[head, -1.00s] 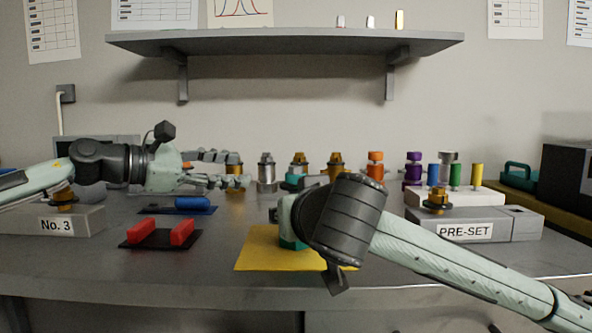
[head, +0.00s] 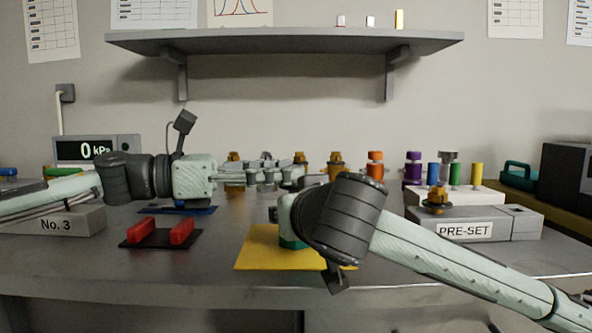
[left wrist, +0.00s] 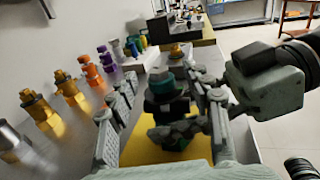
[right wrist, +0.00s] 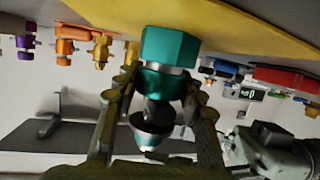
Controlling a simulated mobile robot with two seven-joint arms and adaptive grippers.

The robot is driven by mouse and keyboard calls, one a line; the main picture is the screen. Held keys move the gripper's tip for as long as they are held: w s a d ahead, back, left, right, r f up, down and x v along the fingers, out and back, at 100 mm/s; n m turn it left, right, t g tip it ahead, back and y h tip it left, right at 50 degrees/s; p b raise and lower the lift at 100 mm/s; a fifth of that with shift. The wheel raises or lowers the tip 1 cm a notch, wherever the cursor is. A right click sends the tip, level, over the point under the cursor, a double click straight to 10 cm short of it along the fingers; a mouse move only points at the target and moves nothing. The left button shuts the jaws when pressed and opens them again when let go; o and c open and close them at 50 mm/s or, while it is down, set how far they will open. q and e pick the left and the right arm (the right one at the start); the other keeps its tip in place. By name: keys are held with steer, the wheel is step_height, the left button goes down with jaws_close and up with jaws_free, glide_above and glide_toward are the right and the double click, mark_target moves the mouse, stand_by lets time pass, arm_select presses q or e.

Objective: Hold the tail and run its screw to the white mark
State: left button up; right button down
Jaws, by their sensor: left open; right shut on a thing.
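The teal tail (right wrist: 169,48) has a hexagonal block against the yellow mat, with a pale ring between it and a narrower teal collar. In the head view my right wrist hides most of the tail, leaving a teal edge (head: 290,241). My left gripper (head: 290,176) is open and level above the mat. In the left wrist view its fingers stand either side of the tail's dark, teal-banded upper end (left wrist: 167,82), apart from it. I cannot clearly make out a white mark.
The yellow mat (head: 258,250) lies mid-table. A black tray with red blocks (head: 150,238) is left of it, and a blue tray (head: 180,210) lies behind. Several coloured fittings (head: 375,165) line the back. A display (head: 95,149) reads 0 kPa.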

arm_select(q)
steer(key=shift+x, duration=1.3)
steer(key=shift+c, duration=0.6)
jaws_close()
steer(key=shift+w, duration=0.1)
steer(key=shift+m+g, duration=0.4)
steer(key=shift+g, duration=0.2)
steer(key=m+g, duration=0.1)
steer(key=g, duration=0.2)
steer(key=m+g, duration=0.2)
steer(key=shift+w+m+g, duration=0.1)
steer(key=shift+m+g, duration=0.2)
steer(key=shift+g, duration=0.1)
steer(key=shift+r+m+g+y, duration=0.1)
steer(key=shift+m+g+y, duration=0.3)
steer(key=shift+m+g, duration=0.9)
steer(key=shift+m+g+y, duration=0.4)
steer(key=shift+m+g, duration=0.4)
steer(key=shift+g, duration=1)
